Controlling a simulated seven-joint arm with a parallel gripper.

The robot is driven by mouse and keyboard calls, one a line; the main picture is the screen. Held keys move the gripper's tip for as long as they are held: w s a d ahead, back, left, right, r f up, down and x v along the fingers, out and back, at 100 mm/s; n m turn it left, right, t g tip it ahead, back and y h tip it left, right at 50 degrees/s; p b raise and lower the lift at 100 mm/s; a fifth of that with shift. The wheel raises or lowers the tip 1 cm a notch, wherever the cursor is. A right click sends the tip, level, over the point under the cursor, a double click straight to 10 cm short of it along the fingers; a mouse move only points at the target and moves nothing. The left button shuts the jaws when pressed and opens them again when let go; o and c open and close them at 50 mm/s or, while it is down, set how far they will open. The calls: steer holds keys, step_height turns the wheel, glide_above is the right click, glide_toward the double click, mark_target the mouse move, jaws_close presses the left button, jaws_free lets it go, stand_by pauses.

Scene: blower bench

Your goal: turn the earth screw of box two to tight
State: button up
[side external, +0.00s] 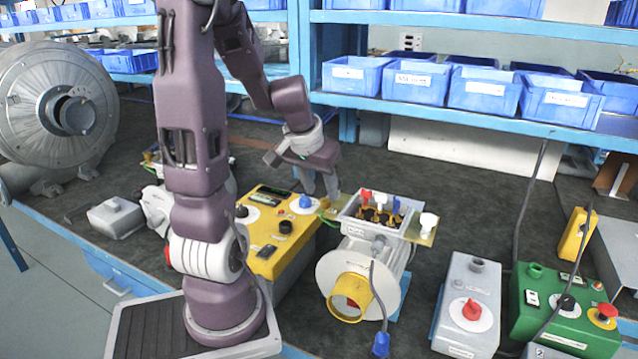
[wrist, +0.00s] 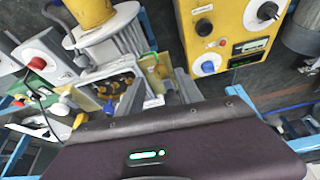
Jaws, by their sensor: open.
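An open terminal box (side external: 350,228) with red, white and blue caps inside sits on a grey motor with a yellow-rimmed opening (side external: 347,300). It also shows in the wrist view (wrist: 152,101). A yellow-green plate (side external: 424,238) carries a white knob (side external: 428,222) at the box's right end. Another yellow-green piece (wrist: 150,62) shows at its other end in the wrist view. I cannot pick out the earth screw or read which box is two. My gripper (side external: 322,188) is open, fingers down, close to the box's left end; contact is unclear. The fingers show in the wrist view (wrist: 160,92).
A yellow control box (side external: 272,262) with a blue knob stands left of the motor. A grey box with a red knob (side external: 472,309) and a green box (side external: 560,330) stand right. Blue bins (side external: 415,84) fill the shelf behind. A loose cable with a blue plug (side external: 380,344) hangs in front.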

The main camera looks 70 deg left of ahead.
mark_target(326, 200)
steer(key=v, duration=0.4)
steer(key=w+n, duration=0.1)
steer(key=n, duration=0.1)
steer(key=a+n+g+h, duration=0.1)
steer(key=n, duration=0.2)
steer(key=w+n+g+h, duration=0.1)
steer(key=n, duration=0.2)
steer(key=shift+w+a+r, duration=0.15)
steer(key=shift+w+a, duration=0.2)
steer(key=shift+a, duration=0.05)
steer(key=n, duration=0.2)
steer(key=n+g, duration=0.1)
steer(key=shift+w+a+n+h, duration=0.15)
steer(key=shift+a+n+h, duration=0.15)
steer(key=shift+f, duration=0.35)
step_height(326, 200, down, 6)
steer(key=shift+f, duration=0.15)
jaws_close()
